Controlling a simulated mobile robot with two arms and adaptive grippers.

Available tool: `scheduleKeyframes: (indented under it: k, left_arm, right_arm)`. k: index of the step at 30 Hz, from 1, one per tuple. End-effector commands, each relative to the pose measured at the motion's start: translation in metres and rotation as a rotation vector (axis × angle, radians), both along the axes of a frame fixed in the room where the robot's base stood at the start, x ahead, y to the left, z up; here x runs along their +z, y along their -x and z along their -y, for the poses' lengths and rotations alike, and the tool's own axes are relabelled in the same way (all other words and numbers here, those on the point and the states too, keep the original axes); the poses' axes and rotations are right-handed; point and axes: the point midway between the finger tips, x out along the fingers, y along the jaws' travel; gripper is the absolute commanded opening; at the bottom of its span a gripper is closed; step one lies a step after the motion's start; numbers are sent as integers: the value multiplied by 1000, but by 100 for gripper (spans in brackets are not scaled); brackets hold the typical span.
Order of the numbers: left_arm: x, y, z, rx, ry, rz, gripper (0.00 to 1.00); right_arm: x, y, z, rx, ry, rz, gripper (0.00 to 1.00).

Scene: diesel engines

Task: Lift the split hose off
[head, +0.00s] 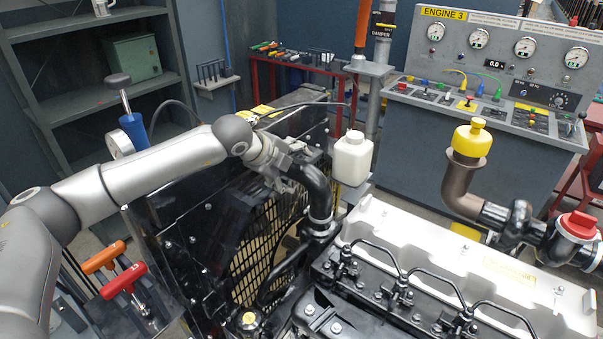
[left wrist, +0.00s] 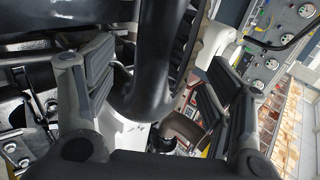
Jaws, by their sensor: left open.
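The black hose (head: 317,187) curves from the top of the radiator down to a clamped joint at the front of the engine. My left gripper (head: 290,160) is at the upper bend of the hose. In the left wrist view the hose (left wrist: 156,55) runs between the two spread pads of my left gripper (left wrist: 160,82), with gaps visible on both sides. The gripper is open around it. I cannot make out the split. The lower end of the hose meets a metal clamp (head: 320,224). My right gripper is not in view.
A white bottle (head: 352,160) stands close to the right of the gripper. The white engine cover (head: 470,260) is at right. Orange and red T-handles (head: 122,280) stand at lower left.

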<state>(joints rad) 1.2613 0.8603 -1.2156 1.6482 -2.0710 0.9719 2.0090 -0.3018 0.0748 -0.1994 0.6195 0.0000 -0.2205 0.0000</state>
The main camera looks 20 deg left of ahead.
Motion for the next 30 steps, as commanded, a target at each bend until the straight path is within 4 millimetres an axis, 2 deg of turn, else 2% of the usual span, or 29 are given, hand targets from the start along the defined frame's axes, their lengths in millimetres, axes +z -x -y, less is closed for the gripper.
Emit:
scheduleKeyframes:
  k: [1, 3, 14, 30]
  left_arm:
    - [-1, -4, 2, 1, 0, -4, 75]
    - [-8, -9, 4, 1, 0, -5, 75]
    - [-17, -14, 5, 1, 0, -1, 75]
    - [-16, -14, 5, 0, 1, -1, 6]
  right_arm:
    - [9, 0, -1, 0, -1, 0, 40]
    - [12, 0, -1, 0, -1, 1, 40]
    - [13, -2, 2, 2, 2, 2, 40]
    - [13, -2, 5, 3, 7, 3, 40]
